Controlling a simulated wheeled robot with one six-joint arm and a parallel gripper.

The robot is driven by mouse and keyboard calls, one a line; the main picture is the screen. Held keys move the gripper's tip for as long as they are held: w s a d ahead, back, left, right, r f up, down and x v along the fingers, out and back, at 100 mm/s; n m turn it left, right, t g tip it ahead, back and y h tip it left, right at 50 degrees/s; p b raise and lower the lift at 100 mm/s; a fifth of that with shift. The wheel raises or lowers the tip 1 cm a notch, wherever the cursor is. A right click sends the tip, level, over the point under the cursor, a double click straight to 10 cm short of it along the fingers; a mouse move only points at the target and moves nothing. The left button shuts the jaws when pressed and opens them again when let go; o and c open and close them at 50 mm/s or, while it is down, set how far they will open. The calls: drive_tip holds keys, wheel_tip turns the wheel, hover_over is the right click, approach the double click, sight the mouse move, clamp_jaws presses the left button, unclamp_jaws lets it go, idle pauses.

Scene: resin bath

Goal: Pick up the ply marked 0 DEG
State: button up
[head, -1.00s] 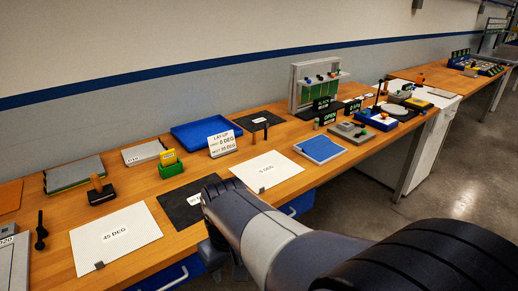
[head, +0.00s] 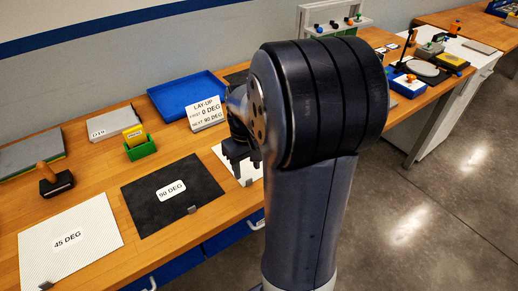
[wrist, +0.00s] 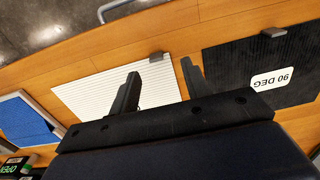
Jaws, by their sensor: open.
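The ply lying just right of the 90 DEG ply is a white sheet (head: 219,152), mostly hidden behind my arm in the head view. Its label is covered now; an earlier head frame shows it as 0 DEG. In the wrist view the striped white ply (wrist: 95,92) lies below my fingers, with a grey tab (wrist: 156,57) at its edge. My gripper (wrist: 160,70) is open and empty, its fingers spread over this ply. In the head view my gripper (head: 240,166) hangs over it; the height gap is unclear.
The black 90 DEG ply (head: 150,212) and white 45 DEG ply (head: 40,255) lie to the left. A LAY-UP sign (head: 206,115), a blue tray (head: 165,92) and a green holder (head: 141,150) stand behind. A blue pad (wrist: 22,122) lies beside the white ply.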

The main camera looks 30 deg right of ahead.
sight(249, 175)
drive_tip(key=shift+w+d+f, duration=0.15)
drive_tip(key=shift+d+f, duration=0.05)
drive_tip(key=shift+f, duration=1.3)
drive_tip(key=shift+w+d+f, duration=0.1)
drive_tip(key=shift+d+f, duration=0.05)
drive_tip(key=shift+f, duration=1.35)
drive_tip(key=shift+c, duration=0.3)
clamp_jaws()
